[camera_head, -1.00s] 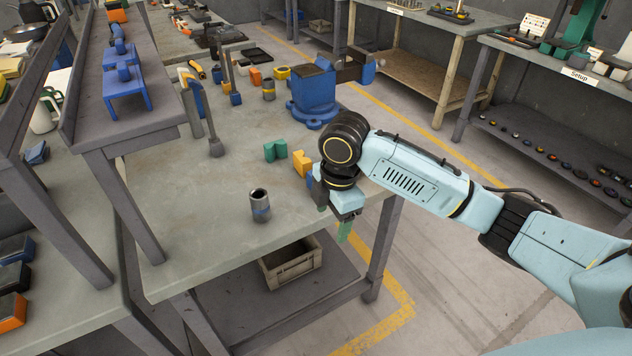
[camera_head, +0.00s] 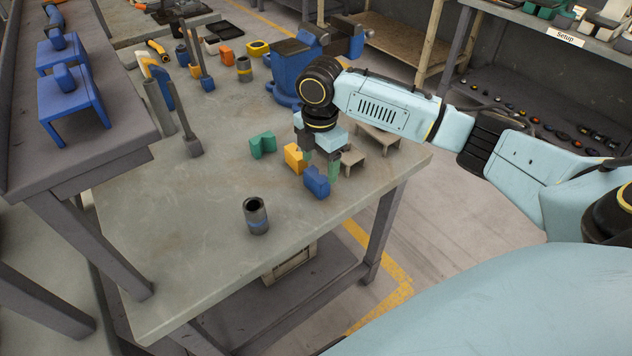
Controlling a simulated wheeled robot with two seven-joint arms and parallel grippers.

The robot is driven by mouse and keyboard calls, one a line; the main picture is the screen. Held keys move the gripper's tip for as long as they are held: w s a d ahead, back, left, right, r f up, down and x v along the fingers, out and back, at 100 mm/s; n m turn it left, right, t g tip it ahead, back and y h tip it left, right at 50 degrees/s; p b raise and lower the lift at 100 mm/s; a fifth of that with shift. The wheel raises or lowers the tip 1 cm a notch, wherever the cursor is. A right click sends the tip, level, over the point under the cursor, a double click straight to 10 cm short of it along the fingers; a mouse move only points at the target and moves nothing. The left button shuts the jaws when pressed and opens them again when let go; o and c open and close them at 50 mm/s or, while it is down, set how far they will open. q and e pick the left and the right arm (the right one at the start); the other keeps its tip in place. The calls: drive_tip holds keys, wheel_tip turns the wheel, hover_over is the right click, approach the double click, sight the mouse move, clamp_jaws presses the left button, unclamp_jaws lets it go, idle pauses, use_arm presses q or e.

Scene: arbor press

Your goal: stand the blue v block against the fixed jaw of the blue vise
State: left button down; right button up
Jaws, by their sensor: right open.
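The blue v block (camera_head: 317,183) stands on the table near its right edge. My right gripper (camera_head: 320,164) is open, pointing down with its green-tipped fingers just behind the blue v block in the picture. I cannot tell whether a finger touches the block. The blue vise (camera_head: 288,80) stands farther back on the table, partly hidden by my right arm. Its jaws (camera_head: 345,38) are at the upper right. The blue v block is well in front of the vise. My left gripper is not in view.
A yellow v block (camera_head: 295,157) and a green v block (camera_head: 262,145) stand left of my gripper. Small grey-brown stands (camera_head: 380,139) are to its right. A grey cylinder (camera_head: 256,216) stands in front. The table (camera_head: 190,250) is clear at front left.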

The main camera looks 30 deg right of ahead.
sight(316, 174)
drive_tip(key=shift+f, duration=0.7)
drive_tip(key=f, duration=0.4)
drive_tip(key=shift+w+a+f+b, duration=0.2)
drive_tip(key=shift+a+f+b, duration=0.05)
drive_tip(key=shift+b, duration=0.1)
drive_tip(key=shift+f, duration=0.25)
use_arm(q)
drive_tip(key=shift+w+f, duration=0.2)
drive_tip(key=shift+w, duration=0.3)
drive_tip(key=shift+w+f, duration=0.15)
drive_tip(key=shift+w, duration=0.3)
use_arm(e)
drive_tip(key=shift+r, duration=0.1)
drive_tip(key=c, duration=1.3)
